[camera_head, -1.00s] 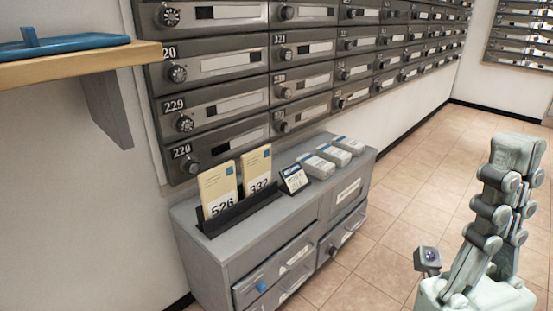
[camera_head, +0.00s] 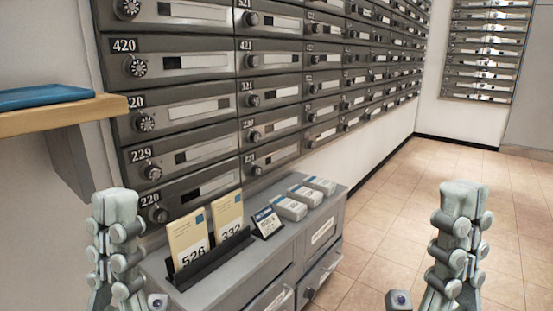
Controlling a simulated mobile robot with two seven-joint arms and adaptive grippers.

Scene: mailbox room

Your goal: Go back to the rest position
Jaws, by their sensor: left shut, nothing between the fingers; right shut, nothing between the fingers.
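My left gripper (camera_head: 115,205) stands upright at the lower left, in front of the wall and beside the grey cabinet's left end. Its fingers are shut and hold nothing. My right gripper (camera_head: 464,200) stands upright at the lower right, over the tiled floor. Its fingers are also shut and empty. Neither gripper appears to touch anything.
A grey cabinet (camera_head: 245,268) bears a black holder with cards marked 526 (camera_head: 187,243) and 332 (camera_head: 228,215), a small sign (camera_head: 267,222) and several grey boxes (camera_head: 305,196). Mailboxes (camera_head: 185,105) line the wall. A wooden shelf (camera_head: 60,117) holds a blue tray (camera_head: 42,97). Floor at right is clear.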

